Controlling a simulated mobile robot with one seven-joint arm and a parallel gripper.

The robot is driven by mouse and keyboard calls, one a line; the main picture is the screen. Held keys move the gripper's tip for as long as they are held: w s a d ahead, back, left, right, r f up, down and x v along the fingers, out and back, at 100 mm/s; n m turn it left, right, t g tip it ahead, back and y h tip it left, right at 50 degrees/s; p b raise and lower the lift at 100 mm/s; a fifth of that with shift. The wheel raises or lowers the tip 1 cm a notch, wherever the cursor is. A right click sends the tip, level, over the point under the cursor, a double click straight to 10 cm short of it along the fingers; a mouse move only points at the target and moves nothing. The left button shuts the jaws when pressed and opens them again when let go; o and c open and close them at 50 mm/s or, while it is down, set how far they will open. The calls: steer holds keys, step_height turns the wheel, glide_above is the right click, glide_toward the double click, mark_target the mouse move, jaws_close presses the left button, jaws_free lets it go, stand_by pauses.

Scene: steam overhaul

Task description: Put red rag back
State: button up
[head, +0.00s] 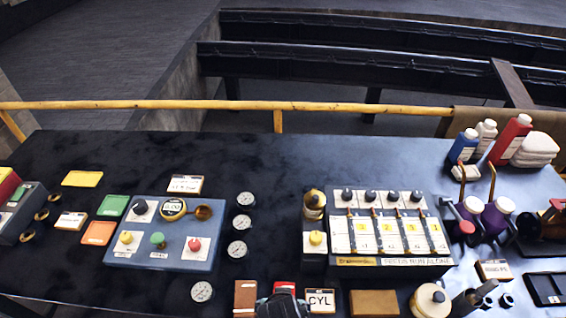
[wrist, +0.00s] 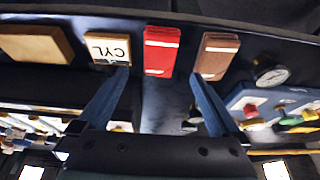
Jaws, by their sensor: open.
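The red rag (wrist: 161,48) is a folded red piece with pale stripes, lying flat near the table's edge in the wrist view. In the head view only a strip of the red rag (head: 284,285) shows, the rest hidden by my gripper. My gripper (wrist: 160,76) is open and empty, with its blue fingers spread wide. The red rag appears between and just beyond the fingertips, apart from them. In the head view, my gripper (head: 281,303) shows as a dark shape at the bottom edge.
A brown folded piece (head: 245,296) and a CYL card (head: 320,300) flank the red rag closely. A tan block (head: 373,303) lies further right. A blue control panel (head: 165,245) and a gauge-and-lever unit (head: 388,260) stand behind.

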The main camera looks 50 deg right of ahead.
steer(key=shift+v, duration=1.9)
steer(key=w+a+r+n+t+h, duration=0.2)
steer(key=w+r+t, duration=0.5)
steer(key=w+r, duration=1.1)
steer(key=w+a+r+n+t, duration=0.1)
steer(key=a+r+n+t, duration=0.15)
steer(key=r, duration=0.65)
steer(key=w+a+r+n+t, duration=0.1)
steer(key=w+r+t, duration=0.15)
steer(key=r, duration=0.55)
steer(key=s+a+r+n+t+y, duration=0.1)
steer(key=a+r+t, duration=0.2)
steer(key=r, duration=0.5)
steer(key=s+a+r+n+t+y, duration=0.15)
steer(key=a+r, duration=0.25)
steer(key=r, duration=0.4)
steer(key=s+a+r+n+t+y, duration=0.1)
steer(key=s+a+r+t, duration=0.2)
steer(key=r, duration=0.6)
steer(key=s+a+r+n+t+y, duration=0.1)
steer(key=s+a+r+t+y, duration=0.1)
steer(key=s+a+r+t, duration=0.2)
steer(key=s+r+t, duration=0.1)
steer(key=s+r, duration=0.2)
steer(key=r, duration=0.2)
steer(key=shift+s+a, duration=0.15)
steer(key=shift+s, duration=0.1)
steer(key=shift+f+h, duration=0.1)
steer(key=shift+h, duration=0.15)
